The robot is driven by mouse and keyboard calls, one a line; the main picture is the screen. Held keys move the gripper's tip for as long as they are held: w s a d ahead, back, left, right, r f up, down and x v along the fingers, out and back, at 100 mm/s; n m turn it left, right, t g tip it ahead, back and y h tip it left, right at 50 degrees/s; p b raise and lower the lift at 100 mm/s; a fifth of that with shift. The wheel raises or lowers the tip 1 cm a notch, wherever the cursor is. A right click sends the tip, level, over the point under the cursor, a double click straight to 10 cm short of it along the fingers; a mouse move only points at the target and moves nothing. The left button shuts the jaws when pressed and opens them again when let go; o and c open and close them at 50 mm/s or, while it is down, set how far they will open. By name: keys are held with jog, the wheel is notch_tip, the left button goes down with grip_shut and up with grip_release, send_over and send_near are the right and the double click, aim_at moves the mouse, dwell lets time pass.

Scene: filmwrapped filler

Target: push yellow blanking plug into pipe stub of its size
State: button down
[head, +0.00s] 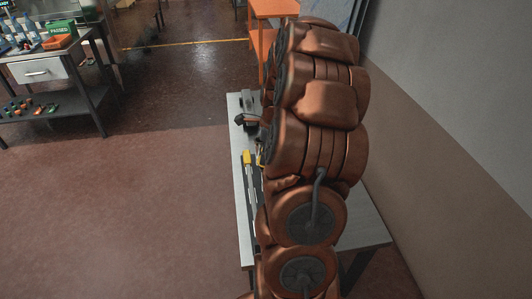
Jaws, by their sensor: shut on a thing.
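My arm's copper-coloured links fill the middle of the head view and hide my gripper and whatever it holds. A second sliver of yellow (259,158) shows right beside my arm, mostly hidden.
A wall (440,110) stands close on the right. An orange stand (268,40) is behind the table. A workbench (50,70) with bottles, a green box (60,28) and small parts is at the far left. The floor (150,200) on the left is clear.

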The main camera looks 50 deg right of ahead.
jog(key=shift+f+b, duration=0.5)
jog(key=shift+f, duration=0.65)
jog(key=c, duration=0.8)
grip_release()
jog(key=shift+o, duration=0.4)
jog(key=o, duration=0.4)
jog(key=shift+r, duration=0.15)
jog(key=shift+r+p, duration=0.7)
jog(key=shift+r, duration=3.2)
